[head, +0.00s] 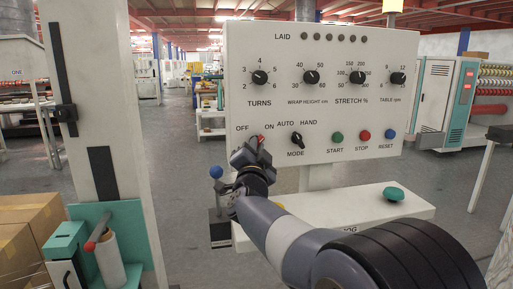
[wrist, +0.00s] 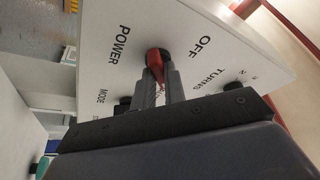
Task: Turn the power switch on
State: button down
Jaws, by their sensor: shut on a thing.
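The power switch, a red handle (head: 261,138) on a black knob, sits at the lower left of the white control panel (head: 235,75), below the OFF and ON labels. My gripper (head: 251,154) is at the switch and hides most of it in the head view. In the wrist view the red handle (wrist: 154,60) lies between the two grey fingers of my gripper (wrist: 161,85), which are shut on it. POWER and OFF show near it there; ON is not visible in that view. I cannot tell exactly which way the handle points.
The mode knob (head: 297,139) is just right of my gripper, followed by the green start (head: 337,137), red stop (head: 365,135) and blue reset (head: 390,135) buttons. A blue ball-topped lever (head: 216,172) stands close left of my gripper. A green button (head: 393,194) is on the lower ledge.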

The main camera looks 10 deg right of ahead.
dwell(0.4)
jog(key=c, duration=1.5)
grip_release()
jog(key=shift+o, duration=0.2)
jog(key=v, duration=1)
jog(key=shift+s, duration=0.35)
jog(key=shift+a+f, duration=0.1)
jog(key=x, duration=1)
jog(key=shift+w, duration=0.4)
